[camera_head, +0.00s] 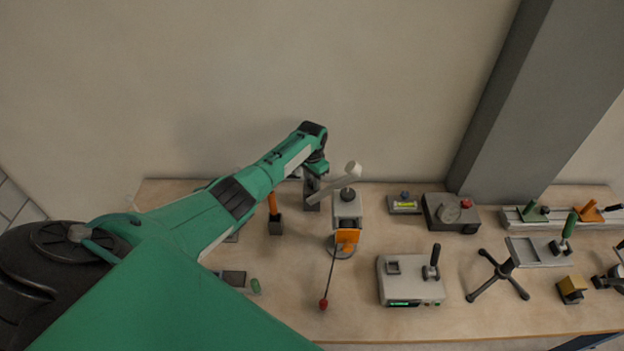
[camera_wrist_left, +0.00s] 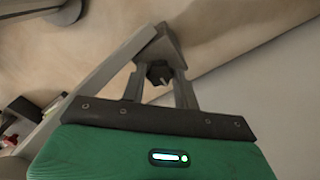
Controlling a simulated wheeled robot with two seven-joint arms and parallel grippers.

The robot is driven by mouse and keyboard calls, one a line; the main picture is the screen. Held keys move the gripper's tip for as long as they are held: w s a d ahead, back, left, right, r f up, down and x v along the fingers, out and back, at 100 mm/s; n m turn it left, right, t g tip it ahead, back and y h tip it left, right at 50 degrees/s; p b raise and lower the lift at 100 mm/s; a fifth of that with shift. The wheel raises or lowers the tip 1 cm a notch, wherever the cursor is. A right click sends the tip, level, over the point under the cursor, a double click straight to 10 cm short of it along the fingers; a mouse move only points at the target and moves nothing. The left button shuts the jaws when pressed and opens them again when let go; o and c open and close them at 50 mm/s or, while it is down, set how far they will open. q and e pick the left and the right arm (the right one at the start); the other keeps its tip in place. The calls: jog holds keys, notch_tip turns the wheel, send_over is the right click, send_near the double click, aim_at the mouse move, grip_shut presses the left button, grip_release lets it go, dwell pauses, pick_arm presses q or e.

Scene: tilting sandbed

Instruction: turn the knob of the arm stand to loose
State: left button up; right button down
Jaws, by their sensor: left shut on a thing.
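The arm stand (camera_head: 312,196) stands near the back of the bench, a grey post with a pale grey link slanting up to the right. In the left wrist view its pale link (camera_wrist_left: 100,75) runs diagonally up to a grey bracket. A dark faceted knob (camera_wrist_left: 157,73) with a pale pin shows between my fingers. My left gripper (camera_head: 317,168) is at the top of the stand, and in the left wrist view (camera_wrist_left: 158,80) its fingers are shut on the knob. The gripper hides the knob in the head view. My right gripper is not in view.
Close right of the stand is a grey device (camera_head: 347,207) with an orange block and a red-tipped rod. An orange-handled tool (camera_head: 275,221) stands to the left. A grey box (camera_head: 411,283) with a lever and a black tripod handle (camera_head: 497,276) sit farther right. The wall is behind.

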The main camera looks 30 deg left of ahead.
pick_arm(q)
jog(key=shift+r, duration=0.1)
jog(key=o, duration=1)
jog(key=shift+c, duration=0.2)
